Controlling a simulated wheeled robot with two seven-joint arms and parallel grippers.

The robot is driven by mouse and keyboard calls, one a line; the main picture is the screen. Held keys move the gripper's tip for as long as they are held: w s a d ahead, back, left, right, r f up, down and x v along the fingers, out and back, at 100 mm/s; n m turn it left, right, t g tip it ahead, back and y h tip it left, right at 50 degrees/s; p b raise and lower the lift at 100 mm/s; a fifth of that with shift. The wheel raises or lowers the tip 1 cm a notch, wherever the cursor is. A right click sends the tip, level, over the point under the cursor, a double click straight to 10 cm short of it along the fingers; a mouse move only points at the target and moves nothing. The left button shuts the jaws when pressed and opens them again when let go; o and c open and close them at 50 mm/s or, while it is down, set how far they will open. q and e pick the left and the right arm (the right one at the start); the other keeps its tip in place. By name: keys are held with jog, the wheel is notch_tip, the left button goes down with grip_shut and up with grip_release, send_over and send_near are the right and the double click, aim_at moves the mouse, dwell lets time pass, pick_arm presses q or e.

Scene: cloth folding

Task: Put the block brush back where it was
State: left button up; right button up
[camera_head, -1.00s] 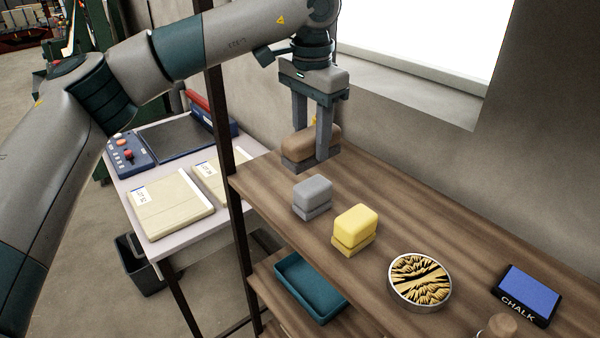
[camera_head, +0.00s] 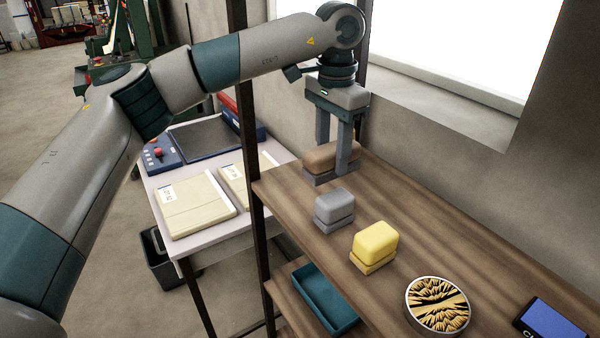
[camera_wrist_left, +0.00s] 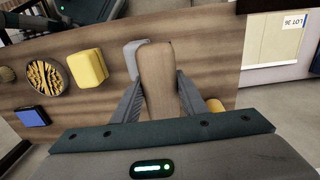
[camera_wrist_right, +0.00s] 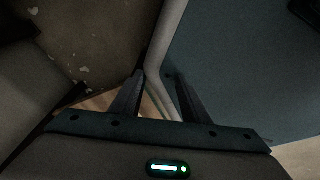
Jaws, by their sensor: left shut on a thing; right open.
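The block brush, a brown block with a darker grey-brown lower layer (camera_head: 318,160), is at the far left end of the wooden shelf top. My left gripper (camera_head: 333,175) points down and is shut on it, one finger on each side. In the left wrist view the brown block (camera_wrist_left: 158,75) lies lengthwise between the fingers. Whether its underside touches the shelf is hard to tell. My right gripper (camera_wrist_right: 157,88) shows only in its own wrist view, open with nothing between the fingers.
On the shelf top (camera_head: 440,235) stand a grey block (camera_head: 335,207), a yellow block (camera_head: 374,243), a round bristled dish (camera_head: 437,305) and a blue chalk box (camera_head: 550,320). A teal tray (camera_head: 325,300) is below. A side table (camera_head: 205,240) stands left; a wall and window are behind.

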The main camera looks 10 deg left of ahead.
pick_arm(q)
jog(key=shift+w+a+f+p, duration=0.3)
jog(key=shift+w+a, duration=0.05)
jog(key=shift+a, duration=0.25)
jog(key=shift+w+a+f+p, duration=0.25)
jog(key=shift+w+a+f, duration=0.1)
jog(key=shift+a, duration=0.25)
jog(key=w+a+f+p, duration=0.1)
jog(key=w+a+f, duration=0.1)
jog(key=a, duration=0.1)
jog(key=w+a+f+p, duration=0.1)
jog(key=a+f, duration=0.1)
jog(key=shift+w+a+p, duration=0.1)
jog(key=shift+w+p, duration=0.15)
jog(key=shift+p, duration=0.05)
jog(key=shift+a, duration=0.1)
pick_arm(e)
jog(key=shift+g, duration=0.5)
jog(key=s+r, duration=0.1)
jog(key=s+d+r, duration=0.1)
jog(key=s+r, duration=0.1)
jog(key=shift+s+d+r, duration=0.15)
pick_arm(q)
jog(key=shift+f, duration=0.15)
